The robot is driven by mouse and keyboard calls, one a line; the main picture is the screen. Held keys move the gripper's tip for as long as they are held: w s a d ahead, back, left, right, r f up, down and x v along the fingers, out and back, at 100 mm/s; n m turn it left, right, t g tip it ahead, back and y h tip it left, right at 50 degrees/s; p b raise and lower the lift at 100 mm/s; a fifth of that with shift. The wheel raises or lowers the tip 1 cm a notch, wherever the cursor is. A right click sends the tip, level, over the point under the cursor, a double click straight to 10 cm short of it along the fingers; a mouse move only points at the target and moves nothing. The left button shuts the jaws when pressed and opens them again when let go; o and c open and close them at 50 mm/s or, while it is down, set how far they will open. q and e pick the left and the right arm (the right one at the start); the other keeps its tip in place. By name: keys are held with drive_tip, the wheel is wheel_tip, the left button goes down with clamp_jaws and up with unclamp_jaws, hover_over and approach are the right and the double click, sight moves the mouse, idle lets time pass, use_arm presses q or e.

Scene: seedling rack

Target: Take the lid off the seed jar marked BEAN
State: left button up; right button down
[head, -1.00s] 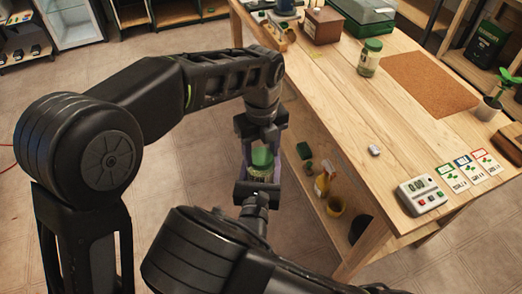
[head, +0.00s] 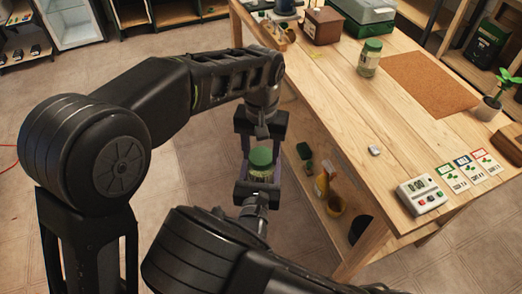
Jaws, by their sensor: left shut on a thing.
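A glass jar (head: 260,176) with a green lid (head: 261,157) is held in the air off the table's left edge. My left gripper (head: 262,143) reaches down from above and is shut on this jar; which part it grips is hard to see. My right gripper (head: 258,183) comes up from below, close against the jar, its fingers partly merged with the left one's. Whether it holds anything is unclear. A second glass jar (head: 369,62) with a green lid (head: 373,44) stands upright on the table. I cannot read BEAN on either jar.
The wooden table (head: 330,90) carries a cork mat (head: 430,84), a timer (head: 421,194), several seed cards (head: 465,167), a small pale object (head: 374,151) and a potted seedling (head: 488,108). A spray bottle (head: 322,183) is on the shelf below. The table's middle is mostly clear.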

use_arm(q)
drive_tip(key=shift+n, duration=0.5)
drive_tip(key=o, duration=1.5)
drive_tip(key=shift+r, duration=0.1)
drive_tip(key=shift+r, duration=2.15)
drive_tip(key=shift+c, duration=0.2)
